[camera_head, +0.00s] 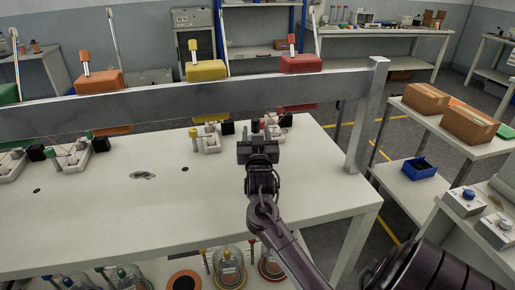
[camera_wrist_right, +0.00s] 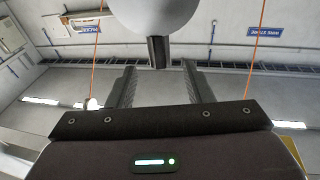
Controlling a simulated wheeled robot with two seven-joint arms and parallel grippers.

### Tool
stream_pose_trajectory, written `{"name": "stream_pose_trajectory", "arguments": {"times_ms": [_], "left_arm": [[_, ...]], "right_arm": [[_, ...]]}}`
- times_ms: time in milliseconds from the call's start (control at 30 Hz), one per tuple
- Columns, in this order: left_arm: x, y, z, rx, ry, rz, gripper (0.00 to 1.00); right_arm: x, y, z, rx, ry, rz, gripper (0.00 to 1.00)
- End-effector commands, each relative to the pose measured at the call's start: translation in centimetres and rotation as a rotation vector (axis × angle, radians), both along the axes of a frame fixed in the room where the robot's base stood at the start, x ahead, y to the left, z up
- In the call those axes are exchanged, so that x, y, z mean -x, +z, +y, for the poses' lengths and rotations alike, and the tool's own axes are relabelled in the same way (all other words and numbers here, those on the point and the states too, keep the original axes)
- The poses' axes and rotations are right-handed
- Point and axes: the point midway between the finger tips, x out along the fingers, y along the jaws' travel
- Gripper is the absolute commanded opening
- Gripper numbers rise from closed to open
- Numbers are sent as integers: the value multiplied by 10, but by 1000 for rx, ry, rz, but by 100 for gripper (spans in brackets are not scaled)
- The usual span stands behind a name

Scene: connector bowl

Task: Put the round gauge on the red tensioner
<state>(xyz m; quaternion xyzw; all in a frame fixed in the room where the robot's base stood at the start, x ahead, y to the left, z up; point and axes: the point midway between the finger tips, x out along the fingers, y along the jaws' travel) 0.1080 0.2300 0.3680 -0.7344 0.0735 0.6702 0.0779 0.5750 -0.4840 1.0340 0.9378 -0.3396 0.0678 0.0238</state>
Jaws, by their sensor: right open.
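The red tensioner (camera_head: 301,63) is a red block with an upright handle on the grey beam, at the back right in the head view. My right gripper (camera_head: 257,142) is below and left of it, over the table near a white fixture. In the right wrist view my right gripper (camera_wrist_right: 158,82) has its two fingers apart. A pale round body (camera_wrist_right: 155,14) with a dark stem (camera_wrist_right: 157,52) lies beyond the fingers, the stem in line with their gap; I cannot tell whether this is the round gauge. My left gripper is not in view.
Orange cords (camera_wrist_right: 257,50) flank the pale body. Glass-domed items (camera_head: 228,270) stand below the table's front edge. The table's front left is mostly clear.

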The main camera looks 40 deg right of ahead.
Motion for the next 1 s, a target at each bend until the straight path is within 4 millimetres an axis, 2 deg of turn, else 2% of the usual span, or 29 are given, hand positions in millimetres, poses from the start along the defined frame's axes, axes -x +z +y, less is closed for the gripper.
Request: {"name": "stream_pose_trajectory", "arguments": {"times_ms": [33, 200, 400, 1000], "left_arm": [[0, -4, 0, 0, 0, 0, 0], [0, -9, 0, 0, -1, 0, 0], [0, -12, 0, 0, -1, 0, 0], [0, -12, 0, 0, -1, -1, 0]], "right_arm": [[10, -5, 8, -3, 0, 1, 46], [35, -9, 29, -3, -1, 0, 46], [51, -10, 42, -1, -2, -1, 46], [54, -10, 44, 0, -2, 0, 46]]}}
